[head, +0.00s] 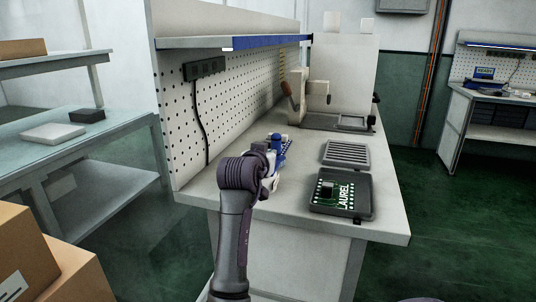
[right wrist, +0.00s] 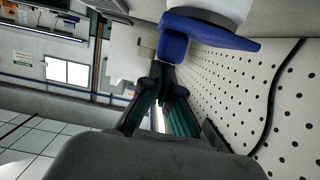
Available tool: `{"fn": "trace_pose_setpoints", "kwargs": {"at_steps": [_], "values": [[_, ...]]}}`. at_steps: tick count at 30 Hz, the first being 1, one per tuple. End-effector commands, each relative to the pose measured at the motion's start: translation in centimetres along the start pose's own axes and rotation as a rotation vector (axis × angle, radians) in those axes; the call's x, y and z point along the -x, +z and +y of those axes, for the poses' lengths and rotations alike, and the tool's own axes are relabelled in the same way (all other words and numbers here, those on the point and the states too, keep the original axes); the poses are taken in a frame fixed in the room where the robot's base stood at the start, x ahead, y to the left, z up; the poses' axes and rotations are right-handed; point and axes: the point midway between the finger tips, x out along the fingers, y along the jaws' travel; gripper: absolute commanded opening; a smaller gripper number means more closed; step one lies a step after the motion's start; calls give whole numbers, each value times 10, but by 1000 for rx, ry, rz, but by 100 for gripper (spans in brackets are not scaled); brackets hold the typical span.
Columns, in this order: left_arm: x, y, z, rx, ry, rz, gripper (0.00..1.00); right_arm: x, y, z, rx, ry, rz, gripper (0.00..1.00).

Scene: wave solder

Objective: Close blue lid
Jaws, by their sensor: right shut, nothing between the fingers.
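A blue part (right wrist: 172,46), seemingly the blue lid, shows at the top of the right wrist view, against a white rounded body (right wrist: 222,8). Blue also shows in the head view (head: 277,143), just beyond my right wrist, near the pegboard. I cannot tell from these views how far open the lid is. My right gripper (right wrist: 158,84) is shut and empty, its fingertips close to the blue part; I cannot tell whether they touch. In the head view my arm hides much of the gripper and the lower part of the blue thing. My left gripper is not in view.
A dark open case (head: 366,213) holding a green board marked LAUREL and a slotted grey panel (head: 346,153) sit right of my arm. A machine with a lever (head: 319,88) stands at the back. The pegboard (head: 232,98) with a black cable is close on the left.

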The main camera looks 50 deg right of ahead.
Motion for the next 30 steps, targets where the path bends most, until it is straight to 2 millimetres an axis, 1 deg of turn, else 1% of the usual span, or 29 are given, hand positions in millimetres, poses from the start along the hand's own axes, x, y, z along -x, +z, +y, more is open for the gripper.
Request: {"fn": "trace_pose_setpoints", "kwargs": {"at_steps": [5, 8, 11, 18, 21, 24, 30], "values": [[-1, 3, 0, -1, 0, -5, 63, 0, 0, 0, 2, 0, 0, 0], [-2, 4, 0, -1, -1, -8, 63, 5, 0, -1, 2, -1, 0, 0], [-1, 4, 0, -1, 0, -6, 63, 18, 0, -1, 1, -2, -1, 0], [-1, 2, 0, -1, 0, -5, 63, 59, 1, -1, 1, -2, -1, 0], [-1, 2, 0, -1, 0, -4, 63, 69, 1, -1, 2, -1, -1, 0], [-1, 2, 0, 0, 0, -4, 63, 74, 1, 0, 1, 0, -1, 0], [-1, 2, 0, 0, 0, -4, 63, 75, 1, 0, 3, 0, -1, 0]]}}
